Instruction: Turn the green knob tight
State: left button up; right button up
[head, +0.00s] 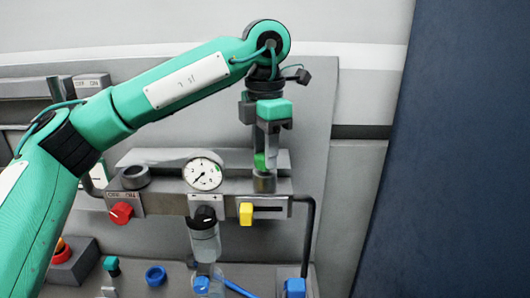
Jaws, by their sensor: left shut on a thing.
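The green knob (260,161) sits on top of a small grey cylinder at the right end of the grey panel unit (165,203). Only a part of it shows between the fingers. My left gripper (265,160) points straight down from above and is shut on the green knob. Its arm comes in from the left, across the upper part of the head view. My right gripper is not in view.
Left of the knob are a round gauge (203,174), a red knob (121,213) and a yellow slider (246,213). A clear cup (205,245) hangs below. Blue parts (155,276) lie lower down. A dark blue panel (460,170) stands at right.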

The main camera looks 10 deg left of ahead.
pick_arm(q)
jog(key=m, duration=0.5)
jog(key=shift+m, duration=0.3)
dwell(0.4)
jog(key=o, duration=1)
jog(key=shift+r, duration=0.1)
notch_tip(320, 180, up, 14)
jog(key=shift+f, duration=0.15)
jog(key=shift+f, duration=0.1)
